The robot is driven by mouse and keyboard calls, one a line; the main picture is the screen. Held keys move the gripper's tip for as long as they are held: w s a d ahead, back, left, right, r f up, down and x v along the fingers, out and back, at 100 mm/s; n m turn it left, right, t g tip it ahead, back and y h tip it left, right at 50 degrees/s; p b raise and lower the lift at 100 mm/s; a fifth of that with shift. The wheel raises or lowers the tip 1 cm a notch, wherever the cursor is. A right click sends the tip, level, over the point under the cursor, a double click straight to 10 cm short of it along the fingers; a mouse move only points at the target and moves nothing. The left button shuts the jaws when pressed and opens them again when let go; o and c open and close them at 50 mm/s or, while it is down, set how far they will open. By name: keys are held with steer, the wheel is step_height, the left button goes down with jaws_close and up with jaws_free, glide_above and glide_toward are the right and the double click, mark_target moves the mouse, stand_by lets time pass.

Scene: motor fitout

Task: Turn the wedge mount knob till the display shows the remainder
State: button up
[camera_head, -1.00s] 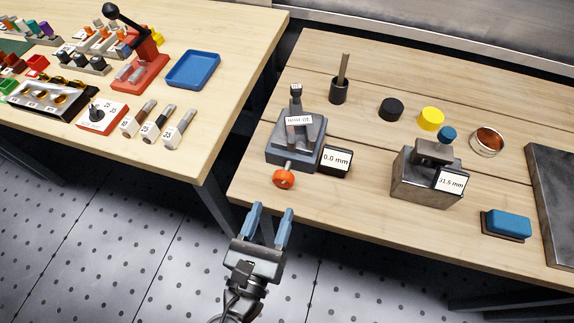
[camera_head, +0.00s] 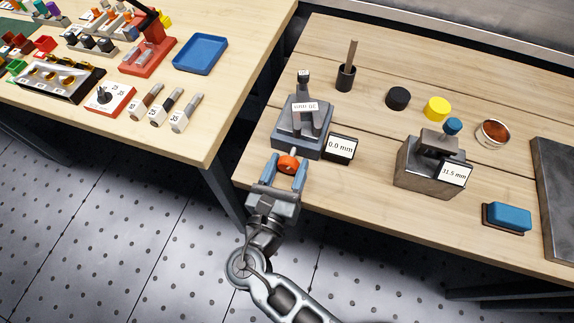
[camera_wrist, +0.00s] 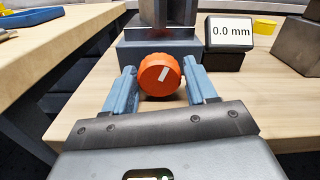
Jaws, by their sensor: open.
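The orange wedge mount knob (camera_head: 288,165) sticks out from the front of the grey wedge mount (camera_head: 302,126). In the wrist view the knob (camera_wrist: 160,75) has a white pointer mark tilted slightly right of upright. My gripper (camera_head: 287,172) is open, with one blue finger on each side of the knob; small gaps seem to show in the wrist view (camera_wrist: 162,88). The mount's display (camera_head: 340,148) reads 0.0 mm, also in the wrist view (camera_wrist: 230,32). A second block (camera_head: 425,172) to the right has a display (camera_head: 455,174) reading 31.5 mm. A label on the mount is too small to read surely.
Black (camera_head: 398,98) and yellow (camera_head: 437,108) round pieces, a copper-coloured ring (camera_head: 492,134) and a blue block (camera_head: 509,216) lie on the right bench. A dark holder (camera_head: 346,78) stands behind the mount. The left bench holds a blue tray (camera_head: 201,54). A gap separates the benches.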

steer(key=c, duration=0.7)
steer(key=shift+f+m+b, duration=0.15)
steer(key=shift+m+b, duration=0.45)
steer(key=shift+m, duration=0.6)
steer(key=shift+c, duration=0.3)
steer(key=shift+m, duration=0.4)
steer(key=o, duration=0.8)
steer(key=shift+c, duration=0.2)
steer(key=b+v, duration=0.1)
steer(key=v, duration=0.7)
